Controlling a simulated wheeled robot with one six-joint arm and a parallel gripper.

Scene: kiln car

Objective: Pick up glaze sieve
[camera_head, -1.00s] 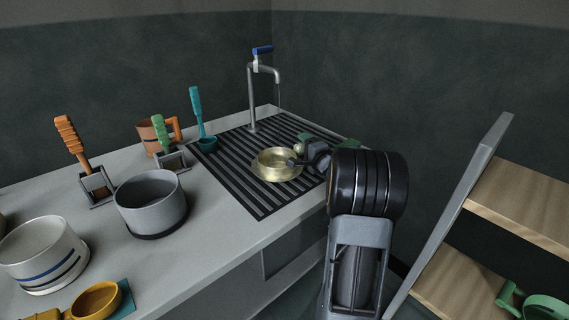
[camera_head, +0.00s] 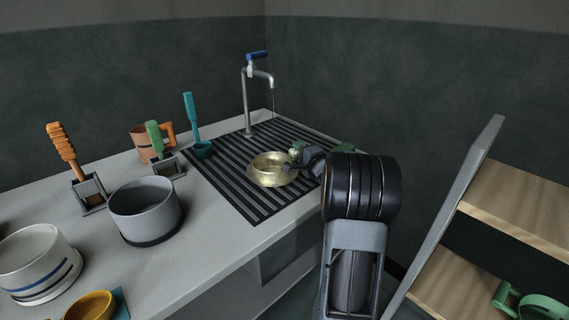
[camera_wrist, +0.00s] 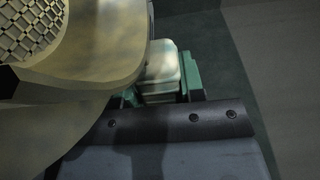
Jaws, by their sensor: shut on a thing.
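The glaze sieve (camera_head: 268,165) is a round, brass-coloured, bowl-like thing over the dark slatted drain rack in the head view. In the wrist view its pale brass rim (camera_wrist: 115,45) and mesh (camera_wrist: 28,25) fill the upper left. My gripper (camera_head: 295,165) reaches in from the right and is shut at the sieve's right edge. The exact contact between jaws and rim is partly hidden. I cannot tell whether the sieve's underside touches the rack.
The slatted drain rack (camera_head: 224,181) lies below a tap (camera_head: 247,100). A teal ladle (camera_head: 190,118), a terracotta mug (camera_head: 144,143) and a grey pot (camera_head: 146,208) stand to the left. A shelf unit (camera_head: 520,207) stands at the right.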

